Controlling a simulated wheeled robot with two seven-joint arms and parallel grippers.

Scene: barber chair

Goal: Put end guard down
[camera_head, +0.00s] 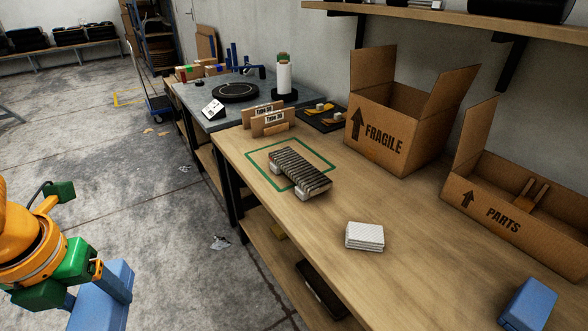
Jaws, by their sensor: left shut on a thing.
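My left gripper (66,277), with green fingers on an orange wrist, is at the lower left over the floor, left of the workbench. It is shut on a blue bracket-shaped piece (103,292), which looks like the end guard. The piece is cut off by the bottom edge and held clear of the bench. A finned metal block (300,170) lies on the bench, partly over a green outlined square (262,152). A similar blue block (528,303) sits on the bench at the lower right. My right gripper is not in view.
A white stack of pads (364,236) lies mid-bench (420,260). An open FRAGILE box (385,120) and a PARTS box (515,210) stand along the wall. Small cardboard holders (268,122) stand behind the green square. Bare bench lies around the pads.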

